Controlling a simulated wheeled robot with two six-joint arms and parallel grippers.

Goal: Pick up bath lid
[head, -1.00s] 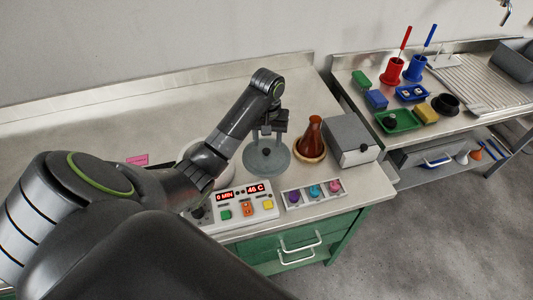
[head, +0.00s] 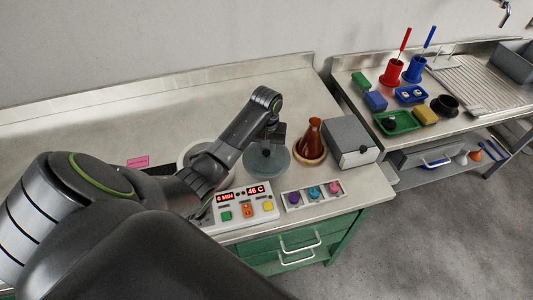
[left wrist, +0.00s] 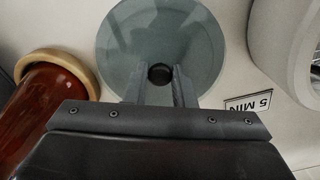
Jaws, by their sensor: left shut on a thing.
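The bath lid (head: 266,162) is a round grey-blue disc with a small dark knob, lying on the steel worktop between the white round bath (head: 192,156) and the amber flask. My left gripper (head: 267,146) points down over the lid's middle. In the left wrist view the lid (left wrist: 160,35) fills the top centre, and its dark knob (left wrist: 160,74) sits between the two fingertips of the gripper, which is shut on it. The lid appears to rest on the worktop; I cannot tell if there is a gap. My right gripper is not in view.
The amber flask (head: 313,137) on a cork ring stands close right of the lid, with a grey box (head: 351,142) beyond. A control panel (head: 243,207) and a tray of coloured knobs (head: 313,193) lie in front. The worktop's back left is clear.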

